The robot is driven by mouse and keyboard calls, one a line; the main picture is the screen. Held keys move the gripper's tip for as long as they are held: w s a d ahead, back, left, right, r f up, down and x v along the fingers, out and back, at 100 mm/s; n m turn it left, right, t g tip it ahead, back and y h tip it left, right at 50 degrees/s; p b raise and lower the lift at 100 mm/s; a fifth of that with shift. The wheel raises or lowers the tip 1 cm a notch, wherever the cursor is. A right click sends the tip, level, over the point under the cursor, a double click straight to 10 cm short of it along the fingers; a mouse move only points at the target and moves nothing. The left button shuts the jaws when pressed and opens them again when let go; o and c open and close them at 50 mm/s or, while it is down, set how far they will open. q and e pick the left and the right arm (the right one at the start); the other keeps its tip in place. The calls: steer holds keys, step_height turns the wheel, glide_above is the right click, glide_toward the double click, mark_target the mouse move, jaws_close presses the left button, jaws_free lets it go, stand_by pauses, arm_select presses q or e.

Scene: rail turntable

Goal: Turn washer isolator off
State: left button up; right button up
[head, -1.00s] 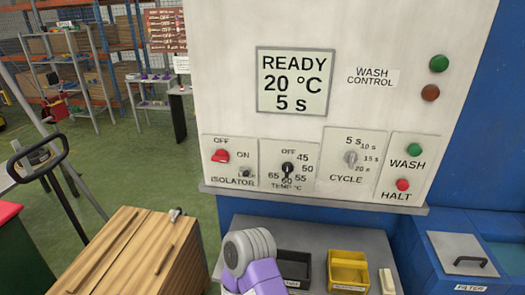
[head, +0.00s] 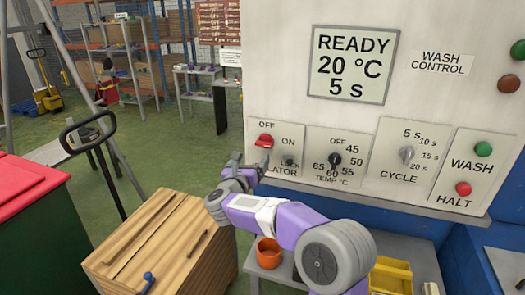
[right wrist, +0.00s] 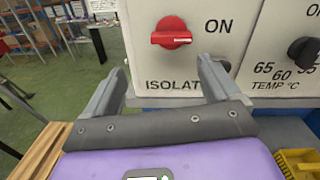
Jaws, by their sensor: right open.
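The red isolator handle (head: 264,140) is on the lower left of the white wash control panel, between the OFF and ON marks. In the right wrist view the red handle (right wrist: 171,34) lies roughly horizontal. My right gripper (head: 250,165) is just below and left of it in the head view. In the right wrist view my right gripper (right wrist: 210,75) has its fingers spread, with nothing between them, below the handle and apart from it. The gripper covers part of the ISOLATOR label. My left gripper is not in view.
The temperature knob (head: 335,159) and cycle knob (head: 407,155) are right of the isolator. A wooden crate (head: 160,240) stands below left. An orange cup (head: 268,252) and a yellow bin (head: 390,277) are on the grey shelf below the panel.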

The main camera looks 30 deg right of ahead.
mark_target(263, 144)
steer(key=shift+w+d+r+m+g+h, duration=0.15)
steer(key=shift+w+d+r+m, duration=0.4)
steer(key=shift+d, duration=0.55)
steer(key=shift+w+d+r+m+g+h, duration=0.1)
steer(key=shift+w+d+m+h, duration=0.15)
steer(key=shift+w+d, duration=0.75)
steer(key=shift+w+d+r+m+g+h, duration=0.15)
steer(key=shift+w+d+r+m, duration=0.25)
steer(key=shift+d, duration=0.85)
steer(key=c, duration=1.1)
steer(key=shift+o, duration=0.2)
